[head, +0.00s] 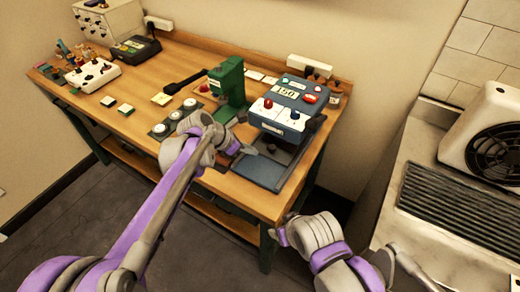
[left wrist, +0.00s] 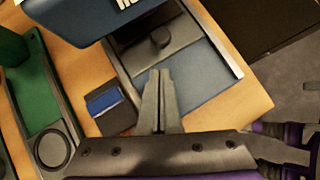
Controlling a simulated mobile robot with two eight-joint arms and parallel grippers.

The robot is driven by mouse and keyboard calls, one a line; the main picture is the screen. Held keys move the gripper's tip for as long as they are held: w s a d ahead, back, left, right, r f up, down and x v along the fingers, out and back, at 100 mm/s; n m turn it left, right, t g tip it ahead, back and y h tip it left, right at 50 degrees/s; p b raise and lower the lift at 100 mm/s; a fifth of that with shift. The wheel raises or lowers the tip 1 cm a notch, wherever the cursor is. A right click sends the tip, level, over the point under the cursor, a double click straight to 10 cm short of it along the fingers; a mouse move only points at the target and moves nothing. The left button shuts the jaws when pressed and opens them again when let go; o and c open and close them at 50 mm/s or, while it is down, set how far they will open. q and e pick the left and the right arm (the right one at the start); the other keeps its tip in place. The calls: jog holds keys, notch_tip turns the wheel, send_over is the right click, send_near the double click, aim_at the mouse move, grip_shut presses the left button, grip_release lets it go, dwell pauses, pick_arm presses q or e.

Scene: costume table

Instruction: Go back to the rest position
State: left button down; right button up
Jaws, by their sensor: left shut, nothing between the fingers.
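My left gripper (head: 243,150) is over the front of the wooden table (head: 235,190), beside the blue machine's base. In the left wrist view its two fingers (left wrist: 160,85) are together, with nothing between them. They appear over the grey-blue base plate (left wrist: 205,80) of the machine; I cannot tell the height. My right arm (head: 318,240) is off the table's front right corner, low in the head view. Its fingertips are not clear, so I cannot tell whether that gripper is open or shut.
The blue machine (head: 287,95) reading 150 and a green press (head: 230,85) stand near my left gripper. A small blue block (left wrist: 103,103) lies by the base plate in the left wrist view. A counter with a fan unit (head: 490,135) is at right. The floor in front is clear.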

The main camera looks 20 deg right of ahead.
pick_arm(q)
jog(key=v, duration=1)
